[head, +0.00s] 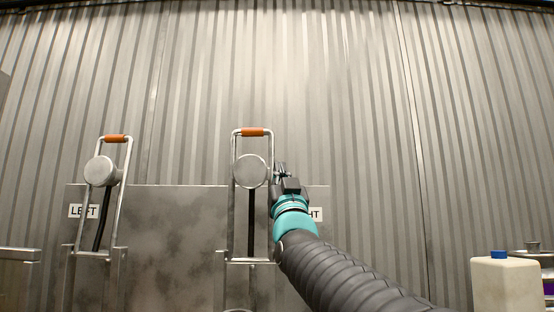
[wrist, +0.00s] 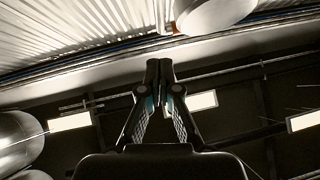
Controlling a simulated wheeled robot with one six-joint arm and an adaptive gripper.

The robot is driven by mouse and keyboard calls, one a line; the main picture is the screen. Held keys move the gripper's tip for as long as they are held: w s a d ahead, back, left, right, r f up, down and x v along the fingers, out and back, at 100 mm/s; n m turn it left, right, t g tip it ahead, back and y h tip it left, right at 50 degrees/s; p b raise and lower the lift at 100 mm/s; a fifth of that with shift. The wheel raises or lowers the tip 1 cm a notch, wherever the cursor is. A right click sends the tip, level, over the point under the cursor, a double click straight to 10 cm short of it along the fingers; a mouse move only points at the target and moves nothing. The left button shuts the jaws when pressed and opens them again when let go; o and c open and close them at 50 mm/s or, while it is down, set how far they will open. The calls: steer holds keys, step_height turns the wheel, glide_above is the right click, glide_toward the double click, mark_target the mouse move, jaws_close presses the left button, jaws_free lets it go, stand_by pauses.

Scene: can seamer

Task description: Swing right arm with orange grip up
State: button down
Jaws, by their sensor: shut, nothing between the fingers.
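The right arm (head: 234,205) of the seamer is a metal frame standing upright in the head view. Its orange grip (head: 252,132) is at the top. A round metal disc (head: 249,171) sits inside the frame below the grip. My gripper (head: 280,168) is just right of this frame, below the height of the orange grip. In the head view I cannot tell whether it touches the frame. In the wrist view my gripper (wrist: 159,65) has its fingertips together with nothing between them. A pale rounded thing (wrist: 212,12) shows beyond the tips. The RIGHT label (head: 316,214) is partly hidden by my arm.
The left arm (head: 122,190), with its own orange grip (head: 115,138), also stands raised, leaning slightly, beside the LEFT label (head: 84,211). A metal panel (head: 180,225) stands behind both arms. A white jug (head: 505,285) with a blue cap is at lower right. Corrugated wall fills the background.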

mark_target(273, 156)
steer(key=shift+y, duration=0.3)
steer(key=w+r, duration=0.1)
steer(key=w, duration=0.1)
steer(key=w+r+p, duration=0.1)
steer(key=w, duration=0.1)
steer(key=w+a+r+p, duration=0.1)
steer(key=w, duration=0.1)
steer(key=shift+w+a+r, duration=0.1)
steer(key=shift+w+r, duration=0.05)
steer(key=shift+r, duration=0.25)
steer(key=shift+w+a+p, duration=0.1)
steer(key=shift+w+p, duration=0.25)
steer(key=shift+w, duration=0.1)
steer(key=shift+w+r+g+p, duration=0.3)
steer(key=shift+w+p, duration=0.25)
steer(key=shift+p, duration=0.25)
steer(key=w+p, duration=0.1)
steer(key=w, duration=0.1)
steer(key=shift+w+f, duration=0.1)
steer(key=shift+w, duration=0.3)
steer(key=shift+f, duration=0.1)
